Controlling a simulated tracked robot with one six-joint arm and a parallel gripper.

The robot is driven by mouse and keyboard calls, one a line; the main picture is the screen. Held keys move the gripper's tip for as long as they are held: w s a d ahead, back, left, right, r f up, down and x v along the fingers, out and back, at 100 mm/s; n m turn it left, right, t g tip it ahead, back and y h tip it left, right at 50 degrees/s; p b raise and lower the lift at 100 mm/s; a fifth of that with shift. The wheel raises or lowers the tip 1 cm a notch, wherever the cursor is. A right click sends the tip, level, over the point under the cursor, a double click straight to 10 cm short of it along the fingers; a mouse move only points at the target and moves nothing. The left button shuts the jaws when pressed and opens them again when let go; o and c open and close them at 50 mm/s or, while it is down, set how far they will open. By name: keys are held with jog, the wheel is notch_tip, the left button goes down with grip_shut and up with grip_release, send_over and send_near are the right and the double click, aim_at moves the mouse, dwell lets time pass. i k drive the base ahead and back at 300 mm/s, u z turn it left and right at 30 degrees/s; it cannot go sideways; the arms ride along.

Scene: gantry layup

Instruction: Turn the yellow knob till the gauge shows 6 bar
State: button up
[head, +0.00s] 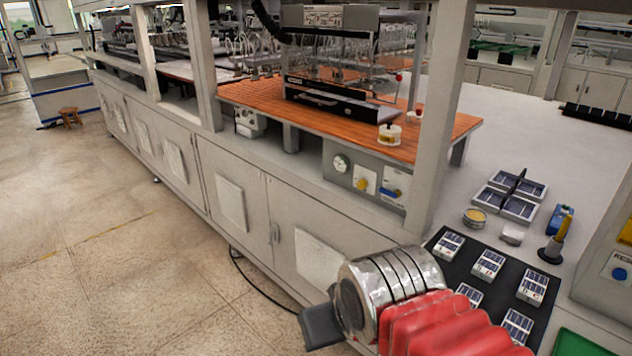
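The yellow knob (362,184) sits on a pale plate on the grey control panel (350,172), on the bench front below the orange worktop. The round white gauge (341,163) is on the same panel, to the left of the knob. Its needle and figures are too small to read. My gripper (318,328) shows as a dark grey block at the end of my silver and red arm, at the bottom of the picture. It is well below the knob and apart from it. Its fingers cannot be made out.
A blue fitting (391,192) sits right of the knob. A grey upright post (440,115) stands close right of the panel. A black mat (497,275) with several small cell packs lies at the lower right.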

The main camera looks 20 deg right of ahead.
aim_at(362, 183)
jog(key=u, duration=0.35)
jog(key=i, duration=0.65)
jog(key=u, duration=0.85)
jog(key=i, duration=0.75)
jog(key=u, duration=0.45)
